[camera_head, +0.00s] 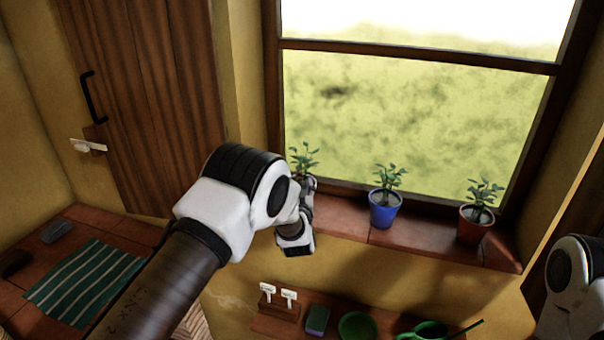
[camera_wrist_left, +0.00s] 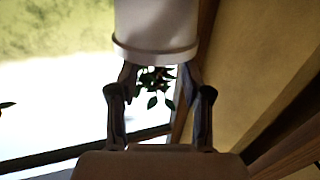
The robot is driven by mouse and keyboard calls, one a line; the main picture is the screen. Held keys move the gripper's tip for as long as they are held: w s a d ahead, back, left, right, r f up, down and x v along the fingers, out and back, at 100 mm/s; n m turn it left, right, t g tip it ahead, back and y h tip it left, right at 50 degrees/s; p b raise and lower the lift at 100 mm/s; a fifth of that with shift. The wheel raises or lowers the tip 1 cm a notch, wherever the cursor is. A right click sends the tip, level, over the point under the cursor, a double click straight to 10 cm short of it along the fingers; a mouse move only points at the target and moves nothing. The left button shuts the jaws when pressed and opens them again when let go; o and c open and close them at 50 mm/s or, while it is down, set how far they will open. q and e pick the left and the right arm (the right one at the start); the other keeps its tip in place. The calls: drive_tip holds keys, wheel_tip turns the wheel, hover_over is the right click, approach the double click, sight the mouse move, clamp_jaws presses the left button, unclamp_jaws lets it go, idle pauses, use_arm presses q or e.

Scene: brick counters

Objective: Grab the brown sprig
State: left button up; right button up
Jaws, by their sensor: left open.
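Three small leafy sprigs stand in pots on the windowsill; all look green, and none is clearly brown. The left sprig (camera_head: 304,158) is by my left gripper (camera_head: 307,190), which hides most of its pot. The middle sprig (camera_head: 387,178) is in a blue pot, the right sprig (camera_head: 484,192) in a reddish-brown pot. In the left wrist view, upside down, a sprig (camera_wrist_left: 154,84) with dark green leaves and reddish bits hangs below a whitish pot (camera_wrist_left: 156,35). It shows between the fingers of my open left gripper (camera_wrist_left: 160,80); contact cannot be told. My right gripper is out of view.
The brick sill (camera_head: 425,240) runs under the window, whose frame (camera_head: 273,110) stands close to my left gripper. A lower shelf holds switches (camera_head: 279,294), a sponge (camera_head: 317,319) and green dishes (camera_head: 357,326). A striped cloth (camera_head: 84,284) lies on the left counter.

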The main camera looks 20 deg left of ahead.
use_arm(q)
drive_tip(key=shift+w+a+r+p, duration=0.15)
drive_tip(key=shift+w+r+p, duration=0.05)
drive_tip(key=shift+w, duration=0.4)
drive_tip(key=shift+w+a+r+p, duration=0.15)
drive_tip(key=shift+w+p, duration=0.05)
drive_tip(key=shift+w, duration=0.35)
drive_tip(key=shift+w+a+f, duration=0.1)
drive_tip(key=shift+w+f, duration=0.1)
drive_tip(key=shift+w, duration=0.05)
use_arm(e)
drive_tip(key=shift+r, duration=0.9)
use_arm(q)
drive_tip(key=c, duration=0.9)
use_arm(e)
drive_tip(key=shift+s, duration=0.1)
